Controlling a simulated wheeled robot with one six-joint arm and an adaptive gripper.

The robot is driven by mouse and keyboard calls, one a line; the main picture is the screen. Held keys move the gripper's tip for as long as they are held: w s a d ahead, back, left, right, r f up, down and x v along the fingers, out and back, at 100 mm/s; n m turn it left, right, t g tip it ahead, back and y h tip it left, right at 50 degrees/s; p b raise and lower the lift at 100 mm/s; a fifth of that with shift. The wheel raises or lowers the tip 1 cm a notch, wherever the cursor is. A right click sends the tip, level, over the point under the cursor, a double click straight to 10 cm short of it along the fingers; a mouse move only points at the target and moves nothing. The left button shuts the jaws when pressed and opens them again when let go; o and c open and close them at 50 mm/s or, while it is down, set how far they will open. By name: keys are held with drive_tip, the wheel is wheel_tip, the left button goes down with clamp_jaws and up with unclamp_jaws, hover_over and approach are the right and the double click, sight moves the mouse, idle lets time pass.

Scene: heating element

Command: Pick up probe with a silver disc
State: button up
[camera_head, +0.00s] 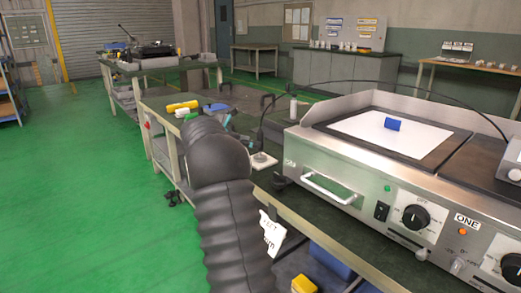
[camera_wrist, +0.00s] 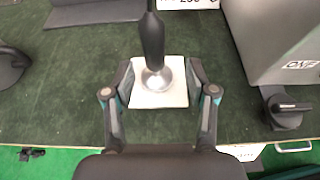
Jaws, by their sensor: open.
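The probe (camera_wrist: 153,38) has a black handle and a round silver disc (camera_wrist: 157,79) at its bottom. It stands upright on a white square pad (camera_wrist: 174,98) on the dark green bench top. My gripper (camera_wrist: 160,72) is open in the wrist view, with one finger on each side of the disc and pad and visible gaps to the probe. In the head view the probe (camera_head: 262,138) stands left of the griddle, just right of my arm. The pad (camera_head: 265,160) is partly visible there, and my arm hides most of my gripper.
In the wrist view, a black knob (camera_wrist: 287,108) is at right and the bench's front edge runs below my fingers.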

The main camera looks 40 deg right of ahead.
drive_tip(key=shift+w+x, duration=0.15)
drive_tip(key=shift+x, duration=1.45)
drive_tip(key=shift+w+x, duration=0.15)
drive_tip(key=shift+x, duration=1.5)
clamp_jaws()
